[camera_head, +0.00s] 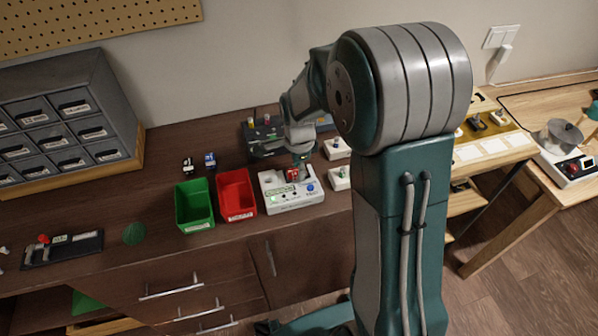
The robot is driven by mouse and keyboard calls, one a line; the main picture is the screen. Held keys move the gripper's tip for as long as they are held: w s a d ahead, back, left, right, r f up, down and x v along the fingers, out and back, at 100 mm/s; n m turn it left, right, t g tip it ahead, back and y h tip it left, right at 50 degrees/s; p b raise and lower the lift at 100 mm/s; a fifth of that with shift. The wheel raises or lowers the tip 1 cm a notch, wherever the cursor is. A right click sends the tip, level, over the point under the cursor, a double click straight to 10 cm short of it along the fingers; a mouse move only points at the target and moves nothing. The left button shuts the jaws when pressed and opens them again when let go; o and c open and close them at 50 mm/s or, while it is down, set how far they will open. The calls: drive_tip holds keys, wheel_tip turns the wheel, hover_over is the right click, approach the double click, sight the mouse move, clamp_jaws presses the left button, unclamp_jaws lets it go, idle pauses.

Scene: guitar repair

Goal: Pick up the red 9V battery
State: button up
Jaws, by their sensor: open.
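A small red block (292,176), which looks like the red 9V battery, stands on top of a white device (290,202) with a green display and a blue knob. My gripper (299,172) is open and points down right at the red block. One finger partly covers the block's right side. I cannot tell whether the fingers touch it or stand around it.
A red bin (237,200) and a green bin (194,211) stand left of the white device. A black-and-white battery (188,165) and a blue one (210,160) lie behind them. Small white boxes (337,149) stand to the right. A grey drawer cabinet (60,125) is at left.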

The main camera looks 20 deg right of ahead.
drive_tip(key=shift+a+f, duration=0.15)
drive_tip(key=shift+a, duration=0.4)
clamp_jaws()
drive_tip(key=shift+d, duration=0.15)
